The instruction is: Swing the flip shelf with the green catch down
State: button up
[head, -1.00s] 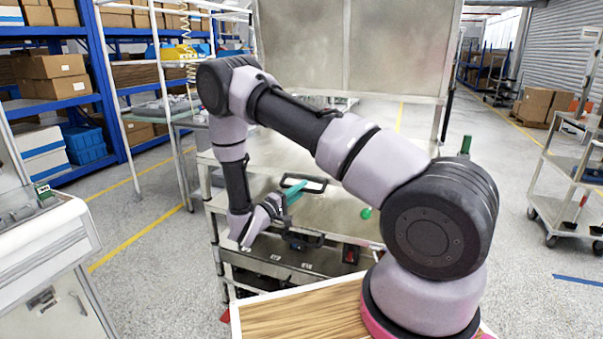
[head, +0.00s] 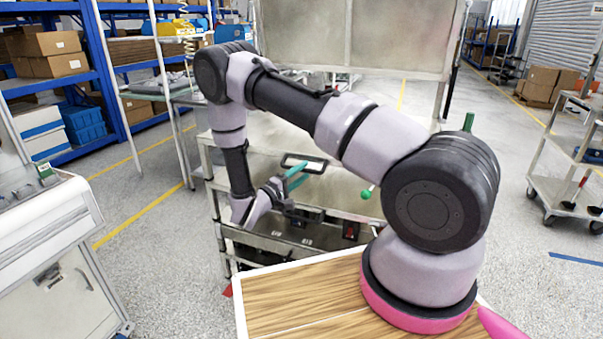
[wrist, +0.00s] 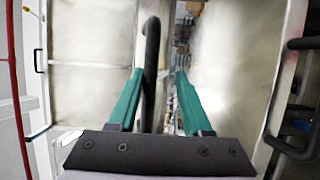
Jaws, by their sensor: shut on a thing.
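A grey metal cart shows ahead in the head view, with a flat shelf surface (head: 335,196) and a green ball knob (head: 366,194) on a short stem at its right. I cannot tell for sure whether that knob is the green catch. My gripper (head: 297,178) with teal fingers is low over the left part of the cart. In the wrist view my gripper (wrist: 160,78) is shut on a dark curved handle bar (wrist: 151,65), which runs up between the fingers. Pale metal panels fill both sides there. My arm hides part of the cart.
Tall upright metal panels (head: 350,32) stand at the cart's back. A wood-topped surface (head: 290,298) is close in front. A white cabinet (head: 55,245) stands at left and a light trolley (head: 565,165) at right. Open floor lies between cart and trolley.

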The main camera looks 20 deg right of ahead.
jog(key=shift+a, duration=0.15)
jog(key=v, duration=1)
jog(key=shift+s+a, duration=0.2)
dwell(0.5)
jog(key=s+d+r+m+g+y, duration=0.35)
jog(key=d+r+g, duration=0.2)
jog(key=r, duration=0.45)
jog(key=s+d+r+m+g+y, duration=0.4)
jog(key=r+g, duration=0.3)
jog(key=r, duration=0.4)
jog(key=s+r+m+t+y, duration=0.2)
jog(key=s+r+t+y, duration=0.7)
jog(key=s+r, duration=0.5)
notch_tip(320, 180, up, 5)
jog(key=y, duration=0.2)
jog(key=shift+t+y, duration=0.35)
